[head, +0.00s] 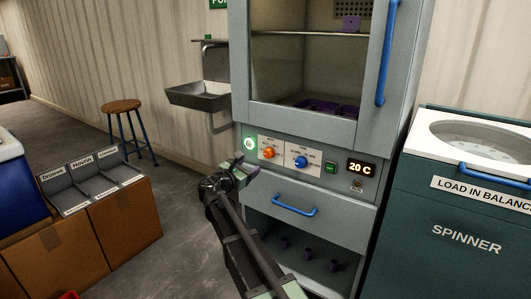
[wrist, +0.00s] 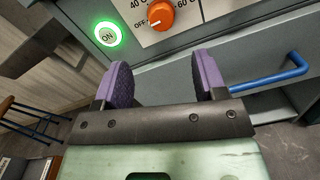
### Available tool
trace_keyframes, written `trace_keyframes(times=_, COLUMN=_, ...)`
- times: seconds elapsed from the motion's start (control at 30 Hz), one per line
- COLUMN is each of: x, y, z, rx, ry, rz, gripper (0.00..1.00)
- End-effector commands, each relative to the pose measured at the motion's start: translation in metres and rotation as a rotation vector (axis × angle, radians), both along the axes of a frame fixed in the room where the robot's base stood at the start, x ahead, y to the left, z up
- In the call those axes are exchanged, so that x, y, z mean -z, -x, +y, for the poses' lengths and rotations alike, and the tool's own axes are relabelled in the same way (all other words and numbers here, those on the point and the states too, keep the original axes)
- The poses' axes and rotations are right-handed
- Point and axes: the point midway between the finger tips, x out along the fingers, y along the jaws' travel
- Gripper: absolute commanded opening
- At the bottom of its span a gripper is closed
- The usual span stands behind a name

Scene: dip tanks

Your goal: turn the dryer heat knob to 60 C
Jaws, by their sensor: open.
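The dryer (head: 240,60) is a grey cabinet with a glass door and a control panel below it. The orange heat knob (head: 268,153) sits at the panel's left. In the wrist view the orange knob (wrist: 160,15) is near the top, with OFF at its lower left, 40 C at its upper left and 60 C at its right; its white pointer line points toward OFF. My gripper (head: 245,163) is just left of and below the knob in the head view. In the wrist view its purple-padded fingers (wrist: 163,80) are apart and empty, below the knob and not touching it.
A lit green ON button (wrist: 108,35) is left of the knob. A blue knob (head: 301,161), green button (head: 331,168) and display reading 20 C (head: 360,167) are to its right. A drawer with a blue handle (head: 295,211) is below. The spinner (head: 450,210) stands right.

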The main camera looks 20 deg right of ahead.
Motion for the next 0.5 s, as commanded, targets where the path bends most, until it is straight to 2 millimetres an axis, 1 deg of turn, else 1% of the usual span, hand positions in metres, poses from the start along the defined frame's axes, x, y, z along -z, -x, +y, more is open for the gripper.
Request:
trace_keyframes(times=0.07, x=0.0, y=-0.002, z=-0.003, rx=0.002, ry=-0.001, rz=-0.001, gripper=0.65)
trace_keyframes(times=0.17, x=0.0, y=-0.01, z=-0.015, rx=0.003, ry=-0.003, rz=-0.002, gripper=0.65)
trace_keyframes(times=0.4, x=0.0, y=-0.04, z=-0.063, rx=0.005, ry=-0.005, rz=-0.003, gripper=0.65)
trace_keyframes(times=0.5, x=0.0, y=-0.049, z=-0.079, rx=0.003, ry=-0.005, rz=-0.003, gripper=0.65)
